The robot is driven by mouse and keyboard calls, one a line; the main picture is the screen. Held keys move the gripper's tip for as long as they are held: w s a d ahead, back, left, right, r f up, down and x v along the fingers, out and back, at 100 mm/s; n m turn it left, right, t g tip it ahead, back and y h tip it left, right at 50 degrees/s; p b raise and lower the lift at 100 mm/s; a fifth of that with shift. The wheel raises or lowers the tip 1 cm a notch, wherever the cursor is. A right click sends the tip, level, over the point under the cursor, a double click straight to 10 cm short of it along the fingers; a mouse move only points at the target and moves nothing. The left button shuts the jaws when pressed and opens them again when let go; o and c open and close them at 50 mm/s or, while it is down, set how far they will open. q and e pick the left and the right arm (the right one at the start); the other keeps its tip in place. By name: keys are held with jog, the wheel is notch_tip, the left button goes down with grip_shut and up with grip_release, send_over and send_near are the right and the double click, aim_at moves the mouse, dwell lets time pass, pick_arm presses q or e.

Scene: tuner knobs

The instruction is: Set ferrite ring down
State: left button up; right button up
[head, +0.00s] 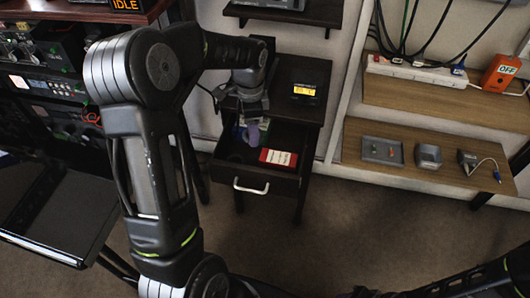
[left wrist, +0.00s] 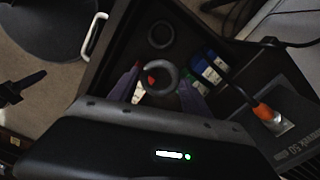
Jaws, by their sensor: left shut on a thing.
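My left gripper (head: 254,142) reaches down over an open drawer (left wrist: 118,66) from above. In the left wrist view its two purple fingers (left wrist: 160,88) are closed around a grey ferrite ring (left wrist: 157,66), one on each side. Something red shows through the ring's hole. In the head view the fingers largely hide the ring. I cannot tell whether the ring touches the drawer floor. Another dark ring (left wrist: 161,35) lies in the drawer beside it. My right arm (head: 460,282) crosses the bottom right; its gripper's fingers cannot be made out clearly.
In the drawer are a red box (head: 278,157) and blue-white packets (left wrist: 207,65). The drawer has a white handle (head: 251,187). An instrument with a yellow display (head: 304,90) stands on the cabinet. A wooden shelf (head: 360,171) with small trays is to the right.

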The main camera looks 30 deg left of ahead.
pick_arm(q)
send_over(254, 159)
notch_tip(254, 159, down, 5)
jog(key=shift+f, duration=0.2)
jog(key=shift+s+f, duration=0.1)
jog(key=shift+f, duration=0.35)
grip_shut()
jog(key=shift+f, duration=0.15)
jog(key=shift+f+b, duration=0.3)
jog(key=shift+f, duration=1.4)
jog(key=shift+f, duration=0.15)
jog(key=o, duration=1.6)
grip_release()
jog(key=shift+a, duration=0.1)
